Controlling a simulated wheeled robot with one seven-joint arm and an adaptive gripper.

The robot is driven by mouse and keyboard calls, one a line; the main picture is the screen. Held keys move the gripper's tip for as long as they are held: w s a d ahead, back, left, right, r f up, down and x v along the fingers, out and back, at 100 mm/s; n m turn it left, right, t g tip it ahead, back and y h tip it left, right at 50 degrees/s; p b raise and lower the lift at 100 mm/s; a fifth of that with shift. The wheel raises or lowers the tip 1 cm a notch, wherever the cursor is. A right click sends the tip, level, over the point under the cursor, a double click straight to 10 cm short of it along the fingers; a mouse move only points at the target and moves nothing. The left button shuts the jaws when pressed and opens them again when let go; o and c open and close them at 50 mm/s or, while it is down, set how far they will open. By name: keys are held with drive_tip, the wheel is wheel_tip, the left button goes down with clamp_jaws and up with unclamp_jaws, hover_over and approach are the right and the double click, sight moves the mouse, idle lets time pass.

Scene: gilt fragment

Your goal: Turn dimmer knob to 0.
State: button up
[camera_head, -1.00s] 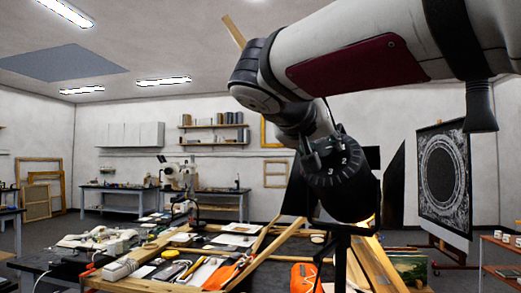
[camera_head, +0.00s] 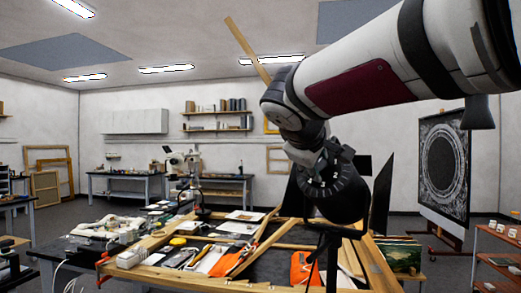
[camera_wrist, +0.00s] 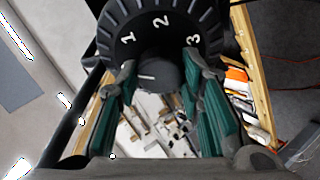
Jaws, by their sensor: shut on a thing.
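The dimmer knob (camera_wrist: 160,75) is black. It shows at the top of the wrist view, on a ribbed black dial ring (camera_wrist: 110,22) with white numbers 1, 2 and 3. A light mark on the knob's face points roughly sideways, and I cannot tell its exact setting. No 0 is visible. My gripper (camera_wrist: 161,72) has green-padded fingers on either side of the knob, with their tips shut on it. In the head view the dial (camera_head: 340,190) is a dark round shape on a stand, below my arm's end. Its numbers are unclear there, and my fingers are hard to make out.
A cluttered worktable (camera_head: 215,275) with tools, orange cloths and wooden bars lies below and left of the dial. A dark circular picture (camera_head: 443,165) stands on an easel at right. A shelf cart (camera_head: 497,240) is at the right edge.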

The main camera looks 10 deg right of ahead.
drive_tip(key=shift+n+g+y+p, duration=0.3)
drive_tip(key=shift+n+y+p, duration=0.1)
drive_tip(key=shift+n+p, duration=1.3)
drive_tip(key=o, duration=1.2)
drive_tip(key=shift+c, duration=0.2)
drive_tip(key=v, duration=1.2)
drive_tip(key=shift+f, duration=0.1)
